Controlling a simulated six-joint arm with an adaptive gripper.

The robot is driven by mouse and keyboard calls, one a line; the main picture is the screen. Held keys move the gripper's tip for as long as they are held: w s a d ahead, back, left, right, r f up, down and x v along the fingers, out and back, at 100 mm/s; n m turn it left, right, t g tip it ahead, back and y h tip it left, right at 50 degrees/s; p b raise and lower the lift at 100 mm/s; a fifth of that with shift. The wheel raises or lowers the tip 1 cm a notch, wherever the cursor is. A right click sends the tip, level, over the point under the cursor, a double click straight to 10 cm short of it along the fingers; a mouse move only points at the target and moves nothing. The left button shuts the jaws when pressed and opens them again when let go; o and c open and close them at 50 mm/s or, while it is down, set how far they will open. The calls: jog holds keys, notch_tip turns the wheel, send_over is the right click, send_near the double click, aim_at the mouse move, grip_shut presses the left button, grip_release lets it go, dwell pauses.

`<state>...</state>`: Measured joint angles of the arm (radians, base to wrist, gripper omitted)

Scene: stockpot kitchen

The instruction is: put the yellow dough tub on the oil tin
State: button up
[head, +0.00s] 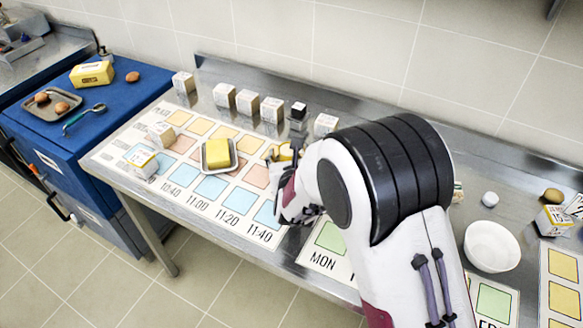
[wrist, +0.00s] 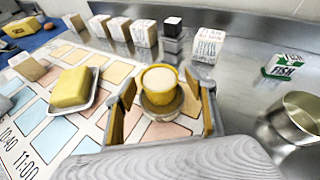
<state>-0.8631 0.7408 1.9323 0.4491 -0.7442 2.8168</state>
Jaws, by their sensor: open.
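The yellow dough tub (wrist: 160,78), round with a pale top, stands upright between my fingers in the wrist view. In the head view the tub (head: 286,151) shows only partly beside my arm. My gripper (wrist: 160,85) is open, with one finger on each side of the tub; I cannot tell whether either touches it. A tan round base (wrist: 162,107) shows directly under the tub; I cannot tell whether it is a separate thing. I cannot clearly identify the oil tin. A small dark-topped block (head: 298,111) stands at the back on a grey piece.
A butter block lies on a white dish (head: 232,166) left of the tub. Several white cartons (head: 247,102) line the back. A metal pot (wrist: 300,118) and a fish carton (wrist: 283,68) are at right in the wrist view. A white bowl (head: 490,247) stands right of my arm.

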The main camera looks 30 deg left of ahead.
jog(key=v, duration=1)
jog(key=shift+s+r, duration=0.1)
jog(key=shift+s, duration=0.05)
jog(key=shift+d, duration=0.1)
dwell(0.6)
jog(key=s+d+r+n+g+h, duration=0.1)
jog(key=d+r+n+g, duration=0.1)
jog(key=d+r+n, duration=0.7)
jog(key=s+d+r+n+g+h, duration=0.15)
jog(key=d+n, duration=0.55)
jog(key=d, duration=0.7)
jog(key=s+d+r+n+g+h, duration=0.2)
jog(key=s+d+n, duration=1)
jog(key=s+d, duration=0.7)
jog(key=shift+d+r+n+h, duration=0.3)
jog(key=shift+d+r+h, duration=0.3)
jog(key=shift+d+h, duration=0.55)
